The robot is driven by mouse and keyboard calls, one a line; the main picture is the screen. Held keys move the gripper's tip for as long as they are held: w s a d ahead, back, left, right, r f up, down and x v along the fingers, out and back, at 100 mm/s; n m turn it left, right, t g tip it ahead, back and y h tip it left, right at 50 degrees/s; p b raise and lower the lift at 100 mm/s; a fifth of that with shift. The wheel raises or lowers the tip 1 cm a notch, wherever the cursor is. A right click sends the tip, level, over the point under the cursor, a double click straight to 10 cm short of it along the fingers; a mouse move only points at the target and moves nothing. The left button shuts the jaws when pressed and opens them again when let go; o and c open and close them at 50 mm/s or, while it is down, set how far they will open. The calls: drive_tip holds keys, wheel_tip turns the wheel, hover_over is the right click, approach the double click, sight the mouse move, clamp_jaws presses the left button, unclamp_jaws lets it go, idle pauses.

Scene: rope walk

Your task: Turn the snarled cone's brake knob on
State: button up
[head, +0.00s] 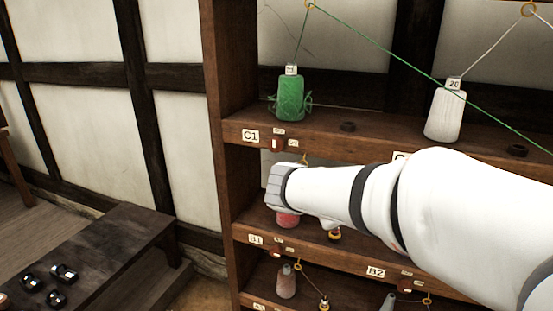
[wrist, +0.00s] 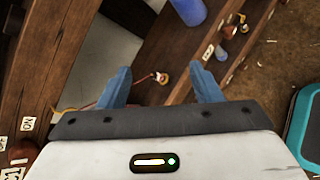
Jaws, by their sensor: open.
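The green cone (head: 291,98) stands on the upper shelf above the C1 label, with loose loops of yarn sticking out at both sides, so it looks snarled. A small red-brown knob (head: 276,143) sits on the shelf edge just right of the C1 label (head: 250,135). My gripper (wrist: 162,84) is open, with two blue fingers apart and nothing held between them. In the head view my wrist is below and right of that knob, in front of the shelf below; the fingers are hidden there. A red-brown knob (wrist: 20,151) shows at the lower left of the wrist view.
A white cone (head: 445,111) stands right on the upper shelf. Green thread slants across above. A red cone (head: 287,220) is partly hidden behind my arm. A dark bench (head: 95,250) stands left. The wrist view shows a blue cone (wrist: 188,9) and a teal object (wrist: 304,120).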

drive_tip(key=w+a+r+n+t+b, duration=0.2)
drive_tip(key=w+a+n+t, duration=0.4)
drive_tip(key=a, duration=0.3)
drive_tip(key=n+t+y, duration=0.2)
drive_tip(key=n+t, duration=0.1)
drive_tip(key=n, duration=0.4)
approach(274, 146)
drive_tip(key=w, duration=0.3)
drive_tip(key=x, duration=0.3)
drive_tip(key=d+x, duration=0.1)
drive_tip(key=x, duration=0.2)
drive_tip(key=shift+w, duration=0.15)
drive_tip(key=shift+b, duration=0.3)
drive_tip(key=shift+c, duration=0.4)
